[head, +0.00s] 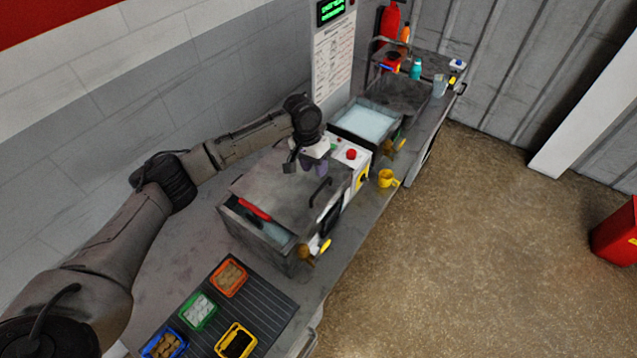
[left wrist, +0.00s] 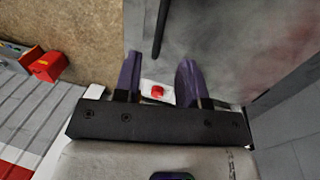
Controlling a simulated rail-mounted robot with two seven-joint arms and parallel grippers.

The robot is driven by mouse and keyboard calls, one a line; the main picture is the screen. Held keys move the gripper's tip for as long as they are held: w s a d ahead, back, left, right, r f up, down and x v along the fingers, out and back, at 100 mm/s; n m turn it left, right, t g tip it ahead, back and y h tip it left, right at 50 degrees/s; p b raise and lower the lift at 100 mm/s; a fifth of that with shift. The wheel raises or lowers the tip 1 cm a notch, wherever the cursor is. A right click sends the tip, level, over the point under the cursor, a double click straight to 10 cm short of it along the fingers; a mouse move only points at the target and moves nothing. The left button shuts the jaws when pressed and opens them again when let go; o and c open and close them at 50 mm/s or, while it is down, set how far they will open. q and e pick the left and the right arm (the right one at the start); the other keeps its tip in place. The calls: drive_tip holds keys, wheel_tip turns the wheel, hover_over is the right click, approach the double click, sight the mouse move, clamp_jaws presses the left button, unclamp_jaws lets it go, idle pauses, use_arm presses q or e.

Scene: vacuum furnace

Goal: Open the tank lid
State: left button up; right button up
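A grey tank (head: 286,254) stands on the bench in the head view. Its flat grey lid (head: 275,185) covers most of the top; a strip of water shows along the near edge. A black bar handle (head: 321,192) is on the lid's right side, and it also shows in the left wrist view (left wrist: 161,28). My left gripper (head: 314,170) is above the far part of the lid, apart from the handle. In the left wrist view its two purple fingers (left wrist: 158,68) are spread with nothing between them. My right gripper is in neither view.
A white box with a red button (head: 351,154) stands just beyond the lid. A second, open tank (head: 366,122) lies farther back. A red-handled tool (head: 254,209) is at the near tank edge. A yellow mug (head: 387,179) and a dark mat with coloured trays (head: 262,309) share the bench.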

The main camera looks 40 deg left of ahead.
use_arm(q)
hover_over(318, 184)
drive_tip(key=s+d, duration=0.3)
drive_tip(key=f, duration=0.7)
drive_tip(key=shift+s+f+p, duration=0.15)
drive_tip(key=shift+s+p, duration=0.05)
drive_tip(key=shift+p, duration=0.15)
clamp_jaws()
